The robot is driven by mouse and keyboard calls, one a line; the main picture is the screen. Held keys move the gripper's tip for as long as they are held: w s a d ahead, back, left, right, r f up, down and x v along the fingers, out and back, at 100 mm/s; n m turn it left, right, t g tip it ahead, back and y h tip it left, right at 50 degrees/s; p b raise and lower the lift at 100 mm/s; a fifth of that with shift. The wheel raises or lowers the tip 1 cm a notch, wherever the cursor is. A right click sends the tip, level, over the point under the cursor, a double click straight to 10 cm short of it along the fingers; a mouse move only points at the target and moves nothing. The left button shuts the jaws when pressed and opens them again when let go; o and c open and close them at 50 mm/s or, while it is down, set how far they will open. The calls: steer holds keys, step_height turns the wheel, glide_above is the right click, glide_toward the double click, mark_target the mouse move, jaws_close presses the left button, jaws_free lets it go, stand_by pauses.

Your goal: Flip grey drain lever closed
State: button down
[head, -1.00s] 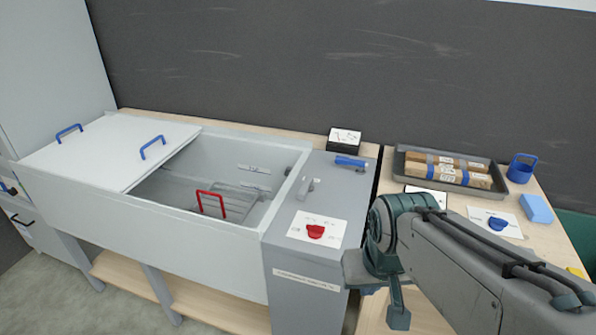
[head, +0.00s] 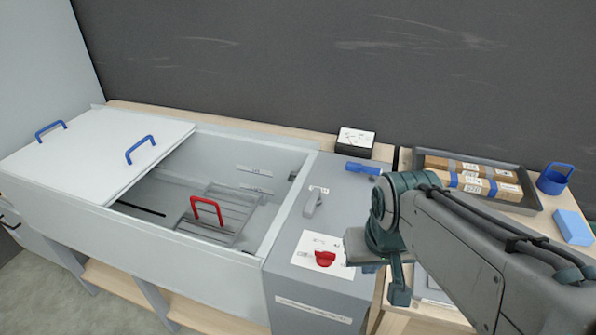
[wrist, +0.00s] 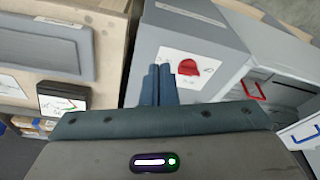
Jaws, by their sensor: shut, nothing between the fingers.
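The grey drain lever (head: 312,203) is a small grey handle on the top of the grey control panel (head: 285,250), beside the tank's right end. A small white label lies at its far end. My gripper (head: 399,293) hangs past the panel's right edge, to the right of and nearer than the lever, and does not touch it. In the wrist view my gripper (wrist: 158,85) has its two fingers together with nothing between them. The lever cannot be made out in the wrist view.
A red knob (head: 325,258) on a white plate and a blue lever (head: 362,168) share the panel. The open tank (head: 240,145) holds a wire basket with a red handle (head: 206,207). A dark tray (head: 530,175) of wrapped packages stands to the right.

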steer(key=n+g+y+b, duration=0.1)
steer(key=n+y+b, duration=0.3)
steer(key=n, duration=1)
glide_above(312, 202)
steer(key=a, duration=0.3)
steer(key=shift+a+f, duration=0.1)
steer(key=shift+f, duration=0.25)
steer(key=shift+f, duration=0.15)
steer(key=x, duration=0.9)
steer(key=shift+s, duration=0.25)
steer(key=d, duration=0.1)
steer(key=s+d, duration=0.1)
steer(key=shift+d+f, duration=0.35)
steer(key=shift+s+d+f, duration=0.1)
steer(key=shift+s+d, duration=0.05)
steer(key=shift+d, duration=0.4)
steer(key=shift+s+g, duration=0.1)
steer(key=shift+g, duration=0.2)
